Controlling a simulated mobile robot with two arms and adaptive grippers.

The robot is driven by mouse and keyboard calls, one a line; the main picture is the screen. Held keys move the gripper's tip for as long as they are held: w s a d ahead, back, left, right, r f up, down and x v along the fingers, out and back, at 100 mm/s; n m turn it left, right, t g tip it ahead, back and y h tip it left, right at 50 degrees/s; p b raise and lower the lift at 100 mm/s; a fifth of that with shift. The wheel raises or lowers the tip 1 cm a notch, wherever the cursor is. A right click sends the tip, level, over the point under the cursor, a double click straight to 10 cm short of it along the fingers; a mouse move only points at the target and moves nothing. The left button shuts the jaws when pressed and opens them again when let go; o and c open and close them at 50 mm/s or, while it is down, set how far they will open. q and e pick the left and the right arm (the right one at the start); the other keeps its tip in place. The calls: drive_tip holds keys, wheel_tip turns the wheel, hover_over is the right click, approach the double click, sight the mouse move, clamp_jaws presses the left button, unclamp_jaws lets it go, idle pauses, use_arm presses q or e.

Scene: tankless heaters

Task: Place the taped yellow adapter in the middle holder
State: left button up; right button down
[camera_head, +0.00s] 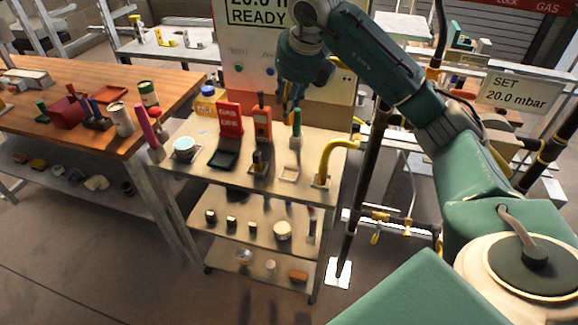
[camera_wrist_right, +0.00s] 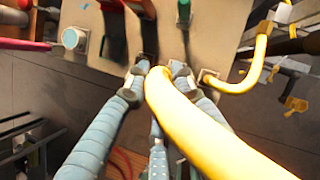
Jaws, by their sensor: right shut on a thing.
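My right gripper (camera_head: 290,108) hangs above the cart's top shelf (camera_head: 185,175). In the right wrist view, its two blue-grey fingers (camera_wrist_right: 160,78) are shut on a curved yellow tube-like adapter (camera_wrist_right: 205,135), which runs towards the lower right. I cannot make out tape on it. In the head view the gripper mostly hides the held piece. A row of small holders lies along the shelf's front. The pale square middle holder (camera_head: 289,174) looks empty. Another bent yellow pipe (camera_head: 336,146) stands in the right holder (camera_head: 320,182); it also shows in the wrist view (camera_wrist_right: 258,65). My left gripper is out of view.
A wooden bench (camera_head: 85,85) stands left. A dark pole (camera_head: 365,180) rises at right.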

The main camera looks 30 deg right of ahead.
wheel_tip(320, 180, down, 20)
drive_tip(key=p, duration=0.3)
drive_tip(key=shift+r+p, duration=0.1)
drive_tip(key=shift+p, duration=0.2)
drive_tip(key=c, duration=1.4)
unclamp_jaws()
drive_tip(key=shift+c, duration=0.2)
drive_tip(key=shift+r, duration=0.1)
